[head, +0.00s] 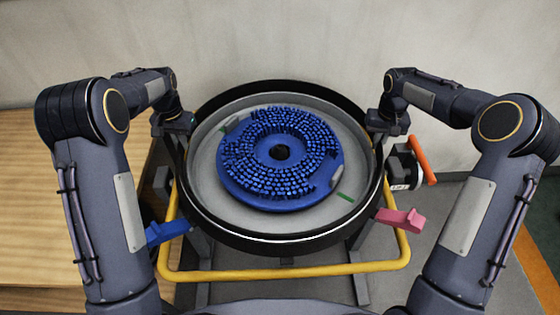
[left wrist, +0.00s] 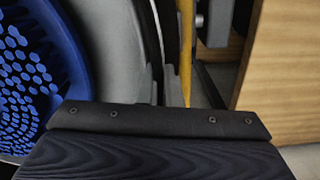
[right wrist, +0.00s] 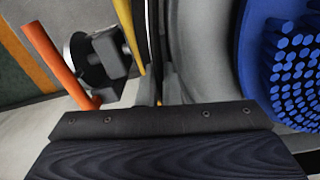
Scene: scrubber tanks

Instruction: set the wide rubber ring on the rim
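The wide rubber ring (head: 285,244) looks like a black band around the top of the round grey tank (head: 212,200). It looks level; I cannot tell whether it rests on the rim or sits just above it. My left gripper (head: 180,130) is at the band's left side, and my right gripper (head: 380,130) is at its right side. In the left wrist view the band (left wrist: 152,35) runs down to narrow-set fingertips; the right wrist view shows the band (right wrist: 155,40) the same way. Both grippers look shut on it, with the fingertips mostly hidden.
A blue bristled disc (head: 262,194) lies inside the tank. A yellow frame (head: 290,273) surrounds the tank's front. A blue lever (head: 167,231) and a pink lever (head: 400,218) stick out at the front sides. An orange handle (head: 422,160) stands at right. A wooden surface (head: 70,140) lies at left.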

